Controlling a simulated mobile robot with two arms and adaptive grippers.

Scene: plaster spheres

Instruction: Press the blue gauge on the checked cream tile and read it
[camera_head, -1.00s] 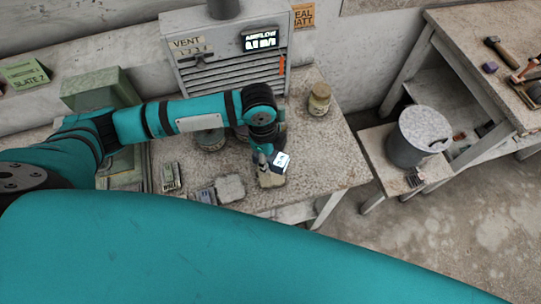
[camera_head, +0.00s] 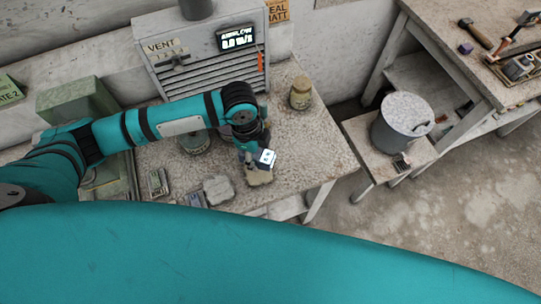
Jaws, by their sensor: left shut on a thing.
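My left gripper (camera_head: 251,152) comes in from the left over the speckled table and is shut on the blue gauge. The gauge (camera_head: 266,158) shows a small pale lit face, too small to read. It is directly over a cream tile (camera_head: 260,177) near the table's front edge. Whether the gauge touches the tile cannot be told, and any check pattern is too small to make out. A paler, greyish tile (camera_head: 218,190) lies just left of it. My right gripper is not in view.
A vent unit (camera_head: 201,62) with a lit display (camera_head: 236,38) stands at the table's back. A yellowish jar (camera_head: 300,92) stands back right. A grey bucket (camera_head: 402,121) sits on a low stool to the right. Small dark items (camera_head: 157,182) lie left.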

